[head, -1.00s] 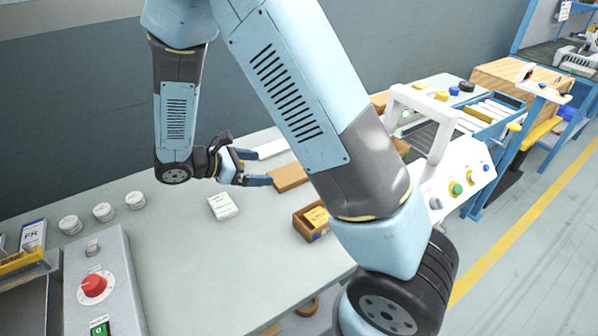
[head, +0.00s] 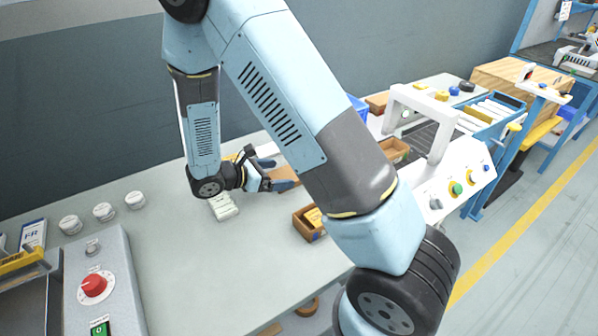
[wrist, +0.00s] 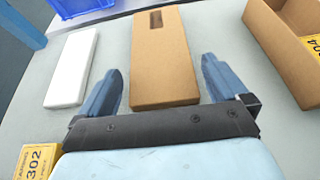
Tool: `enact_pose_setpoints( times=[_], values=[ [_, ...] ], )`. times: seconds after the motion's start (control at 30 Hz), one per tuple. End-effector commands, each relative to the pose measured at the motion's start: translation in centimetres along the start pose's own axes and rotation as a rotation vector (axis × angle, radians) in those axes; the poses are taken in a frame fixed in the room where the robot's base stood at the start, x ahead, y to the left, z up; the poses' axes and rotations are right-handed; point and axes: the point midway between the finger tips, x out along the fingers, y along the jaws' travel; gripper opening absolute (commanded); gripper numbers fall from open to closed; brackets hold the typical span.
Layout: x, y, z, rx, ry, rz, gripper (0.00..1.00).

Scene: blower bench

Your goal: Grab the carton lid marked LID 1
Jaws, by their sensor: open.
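A flat brown carton piece (wrist: 165,62), which looks like a lid, lies on the bench in the wrist view. It has a dark patch near its far end; no LID 1 marking is legible. My gripper (wrist: 162,72) is open, with one finger on each side of the piece's near end and a visible gap on both sides. In the head view, my gripper (head: 282,175) is low over the bench at the same brown piece (head: 291,173), which my arm partly hides. I cannot tell the exact height of the fingers above the bench.
A white slab (wrist: 72,68) lies left of the brown piece. An open carton (wrist: 285,45) with a yellow label stands right. A yellow item marked 302 (wrist: 36,160) is at lower left. A blue bin (wrist: 82,6) is farther back.

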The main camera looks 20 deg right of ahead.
Motion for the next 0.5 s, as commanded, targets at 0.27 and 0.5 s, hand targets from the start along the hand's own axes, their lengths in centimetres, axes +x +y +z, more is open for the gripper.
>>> enact_pose_setpoints(
  times=[0.27, 0.5],
  values=[
    [2.9, 0.1, 0.1, -0.001, 0.0, -0.002, 1.0],
    [5.2, 0.1, 0.1, -0.001, 0.0, -0.001, 1.0]
  ],
)
